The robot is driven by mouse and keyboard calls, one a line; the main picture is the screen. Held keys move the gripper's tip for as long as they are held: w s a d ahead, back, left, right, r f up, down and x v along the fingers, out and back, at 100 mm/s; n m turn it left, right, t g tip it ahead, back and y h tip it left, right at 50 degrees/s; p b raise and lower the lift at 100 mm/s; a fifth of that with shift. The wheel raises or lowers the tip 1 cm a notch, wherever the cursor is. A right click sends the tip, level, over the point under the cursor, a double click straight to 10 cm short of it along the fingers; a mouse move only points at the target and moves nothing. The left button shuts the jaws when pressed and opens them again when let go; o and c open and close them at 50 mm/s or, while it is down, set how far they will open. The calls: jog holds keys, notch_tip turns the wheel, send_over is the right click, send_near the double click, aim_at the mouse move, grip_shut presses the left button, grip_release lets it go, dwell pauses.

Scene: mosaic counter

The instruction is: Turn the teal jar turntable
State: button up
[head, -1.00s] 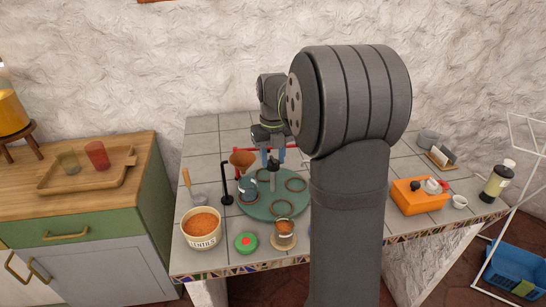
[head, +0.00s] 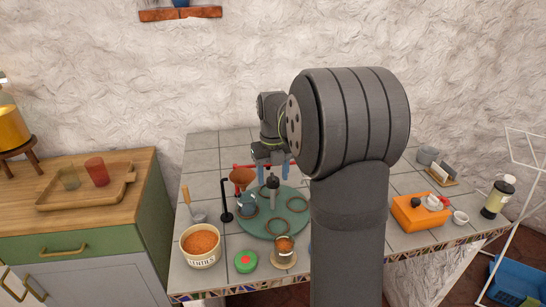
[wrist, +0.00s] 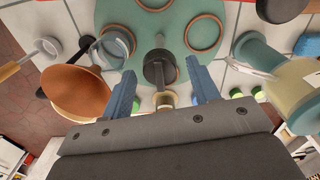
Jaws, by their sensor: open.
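The teal turntable (head: 292,229) is a round disc on the tiled counter, with several brown rings on it. A dark post with a knob (head: 272,189) stands at its middle. A small glass jar (head: 246,204) stands on its left part; it also shows in the wrist view (wrist: 116,44). My gripper (head: 274,170) is over the back of the turntable, partly hidden by my arm. In the wrist view my gripper (wrist: 162,88) is open and empty, its blue fingers apart on either side of the dark post (wrist: 157,68). I cannot tell their height over the disc.
A brown funnel (head: 242,176) on a black stand (head: 226,212) is close on the left. A lentil bowl (head: 201,258), green-lidded jar (head: 245,262) and copper cup (head: 285,246) are in front. An orange box (head: 421,213) is to the right. My arm hides the counter's middle.

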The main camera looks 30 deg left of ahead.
jog(key=n, duration=1.2)
jog(key=shift+n, duration=0.3)
jog(key=n, duration=0.4)
notch_tip(320, 180, up, 18)
jog(key=shift+f, duration=0.25)
jog(key=shift+f, duration=0.1)
notch_tip(320, 180, down, 18)
jog(key=shift+r, duration=0.15)
jog(key=shift+r+m, duration=0.2)
jog(key=shift+m, duration=1.1)
